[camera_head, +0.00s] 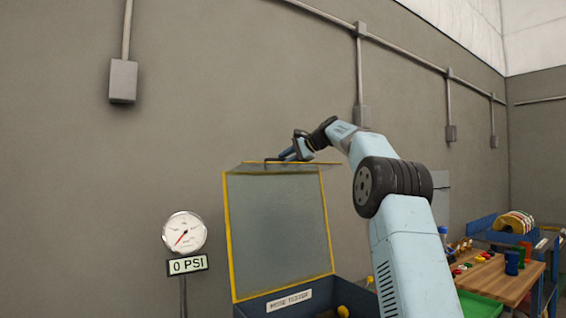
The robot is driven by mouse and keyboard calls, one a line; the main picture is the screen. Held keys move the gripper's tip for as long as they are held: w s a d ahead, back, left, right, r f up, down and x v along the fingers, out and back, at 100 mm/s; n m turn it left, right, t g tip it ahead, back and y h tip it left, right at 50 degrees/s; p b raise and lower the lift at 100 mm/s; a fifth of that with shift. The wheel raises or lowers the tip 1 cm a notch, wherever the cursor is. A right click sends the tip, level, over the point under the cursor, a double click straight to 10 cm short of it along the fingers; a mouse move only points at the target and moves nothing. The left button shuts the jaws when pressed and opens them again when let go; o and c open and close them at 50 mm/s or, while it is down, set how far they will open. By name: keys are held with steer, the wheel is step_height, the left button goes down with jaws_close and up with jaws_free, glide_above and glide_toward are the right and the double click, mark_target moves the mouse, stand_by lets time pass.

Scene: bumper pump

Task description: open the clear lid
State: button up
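The clear lid (277,235) has a yellow frame and stands raised, close to upright, above a dark blue box (262,304) at the bottom of the view. A narrow clear lip runs along the lid's top edge. My gripper (277,159) is at this top edge, reaching over from the right with its fingertips pointing left. It looks at or touching the lip, but contact is not certain. The fingers are small and seen side-on, so their opening cannot be made out. The box's inside is mostly cut off by the frame.
A pressure gauge (184,232) with a "0 PSI" sign (187,265) stands left of the box. A yellow item (343,311) shows in the box. A wooden workbench (497,277) with several small items and a green tray (479,304) are at the right. A grey wall is behind.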

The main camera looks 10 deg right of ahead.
steer(key=v, duration=1.2)
steer(key=s+a+f+n+g+h, duration=0.1)
steer(key=s+a+f+h, duration=0.1)
steer(key=s+a+f, duration=0.35)
steer(key=s+a+f+n+h, duration=0.1)
steer(key=s+a+f+n, duration=0.15)
steer(key=s, duration=0.55)
steer(key=s+a+f+n+g+h, duration=0.1)
steer(key=s+a+f+h, duration=0.2)
steer(key=s, duration=0.4)
steer(key=s+f+n+h, duration=0.1)
steer(key=s+f+n, duration=0.2)
steer(key=s+f, duration=0.9)
steer(key=s+f+n+g+h, duration=0.1)
steer(key=s+f+n+h, duration=0.1)
steer(key=s+f, duration=1)
steer(key=s+n, duration=0.1)
steer(key=s, duration=0.5)
steer(key=shift+d+f+n+g, duration=0.3)
steer(key=shift+f+n, duration=0.05)
steer(key=shift+s, duration=0.1)
